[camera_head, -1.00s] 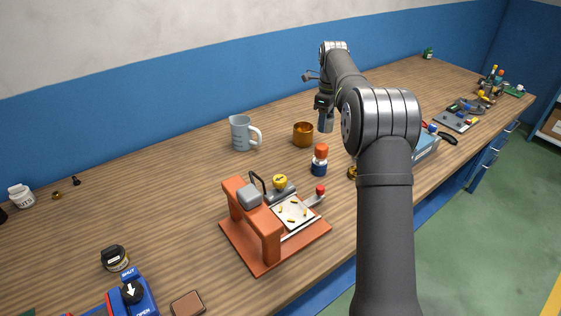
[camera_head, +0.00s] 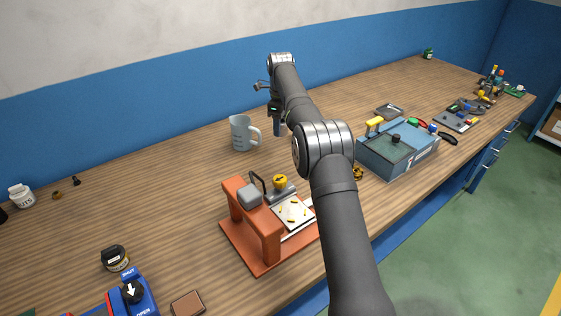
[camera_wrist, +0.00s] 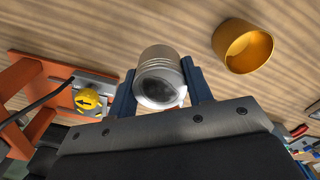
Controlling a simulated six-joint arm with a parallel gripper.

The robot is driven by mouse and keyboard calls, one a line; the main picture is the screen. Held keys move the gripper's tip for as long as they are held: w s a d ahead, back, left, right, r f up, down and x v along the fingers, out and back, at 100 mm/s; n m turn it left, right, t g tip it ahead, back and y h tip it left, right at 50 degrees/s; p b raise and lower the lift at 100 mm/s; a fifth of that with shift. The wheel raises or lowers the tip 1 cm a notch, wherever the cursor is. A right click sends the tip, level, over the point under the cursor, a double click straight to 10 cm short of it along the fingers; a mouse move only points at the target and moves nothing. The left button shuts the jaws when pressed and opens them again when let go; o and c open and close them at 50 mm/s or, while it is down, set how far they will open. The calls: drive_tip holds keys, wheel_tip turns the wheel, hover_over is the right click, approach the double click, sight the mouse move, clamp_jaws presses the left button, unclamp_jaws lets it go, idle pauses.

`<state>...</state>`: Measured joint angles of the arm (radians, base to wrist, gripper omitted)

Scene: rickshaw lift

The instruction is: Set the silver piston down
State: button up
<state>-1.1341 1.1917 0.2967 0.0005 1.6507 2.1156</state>
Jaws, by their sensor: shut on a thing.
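My gripper (camera_wrist: 160,90) is shut on the silver piston (camera_wrist: 160,68), a short grooved metal cylinder with a hollow end towards the wrist camera. A blue finger lies on each side of it. In the head view, my gripper (camera_head: 278,122) is beyond the arm, just right of the grey mug, and the piston cannot be made out clearly there. The wrist view shows wooden table (camera_wrist: 110,25) behind the piston. I cannot tell how high the piston is above it.
An amber cup (camera_wrist: 243,46) stands right of the piston in the wrist view. The grey mug (camera_head: 241,133) is close left of my gripper in the head view. An orange press (camera_head: 262,225) stands nearer, and a blue box (camera_head: 398,150) stands right of the arm.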

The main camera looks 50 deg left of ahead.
sight(280, 160)
wheel_tip(280, 160, down, 12)
drive_tip(key=shift+f, duration=0.1)
idle(0.5)
drive_tip(key=shift+f, duration=0.15)
drive_tip(key=o, duration=1)
drive_tip(key=shift+o, duration=0.2)
wheel_tip(280, 160, up, 12)
drive_tip(key=shift+r, duration=0.2)
drive_tip(key=shift+f, duration=0.15)
